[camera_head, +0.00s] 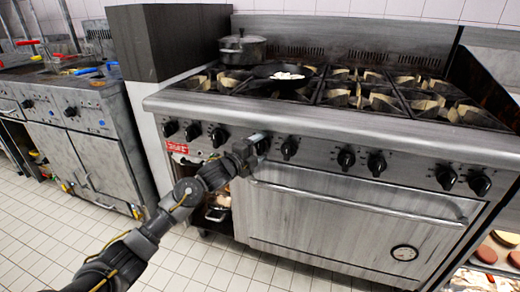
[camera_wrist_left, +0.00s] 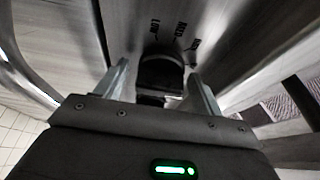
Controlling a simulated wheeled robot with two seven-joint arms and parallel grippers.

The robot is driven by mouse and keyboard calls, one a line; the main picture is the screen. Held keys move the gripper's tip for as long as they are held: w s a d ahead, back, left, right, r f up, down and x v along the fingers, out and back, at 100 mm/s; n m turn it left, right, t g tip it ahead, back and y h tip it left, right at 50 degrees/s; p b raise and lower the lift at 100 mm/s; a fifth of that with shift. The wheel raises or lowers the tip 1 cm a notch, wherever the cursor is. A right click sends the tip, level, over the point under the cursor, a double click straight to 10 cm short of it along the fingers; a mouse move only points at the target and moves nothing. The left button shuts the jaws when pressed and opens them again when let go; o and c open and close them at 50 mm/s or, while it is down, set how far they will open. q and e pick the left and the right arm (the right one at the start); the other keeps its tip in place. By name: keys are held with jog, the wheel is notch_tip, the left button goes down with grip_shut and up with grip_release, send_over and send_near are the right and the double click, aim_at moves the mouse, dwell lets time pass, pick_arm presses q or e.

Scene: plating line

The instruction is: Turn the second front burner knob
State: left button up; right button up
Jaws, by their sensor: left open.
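The stove (camera_head: 330,130) has a row of black knobs along its front panel. My left gripper (camera_head: 252,146) reaches the panel at a knob (camera_head: 263,144) left of the panel's middle, partly hidden by the gripper. In the left wrist view, a black knob (camera_wrist_left: 161,72) sits between the two open fingers of my left gripper (camera_wrist_left: 157,80), one finger on each side. Whether a finger touches it, I cannot tell. Heat markings, with LOW readable, are printed around the knob. My right gripper is not in view.
A lidded pot (camera_head: 242,50) and a black pan (camera_head: 287,74) with white food stand on the burners. The oven door handle (camera_head: 355,203) juts out below the knobs. A counter (camera_head: 75,110) stands at left. The tiled floor (camera_head: 190,262) in front is clear.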

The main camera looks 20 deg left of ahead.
pick_arm(q)
jog(key=c, duration=0.9)
jog(key=shift+n, duration=0.3)
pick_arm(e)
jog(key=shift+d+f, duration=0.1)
pick_arm(q)
jog(key=shift+n+t, duration=0.3)
jog(key=shift+n, duration=0.6)
jog(key=n+t+p, duration=0.1)
jog(key=n, duration=0.2)
jog(key=shift+d, duration=0.1)
jog(key=shift+n+t+y, duration=0.3)
jog(key=shift+n+t, duration=0.7)
jog(key=shift+n, duration=1.1)
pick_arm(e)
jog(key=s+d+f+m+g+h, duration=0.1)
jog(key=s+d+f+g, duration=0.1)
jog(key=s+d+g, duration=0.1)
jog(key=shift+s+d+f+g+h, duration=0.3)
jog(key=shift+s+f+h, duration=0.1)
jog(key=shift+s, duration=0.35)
pick_arm(q)
jog(key=shift+f, duration=0.1)
jog(key=o, duration=0.9)
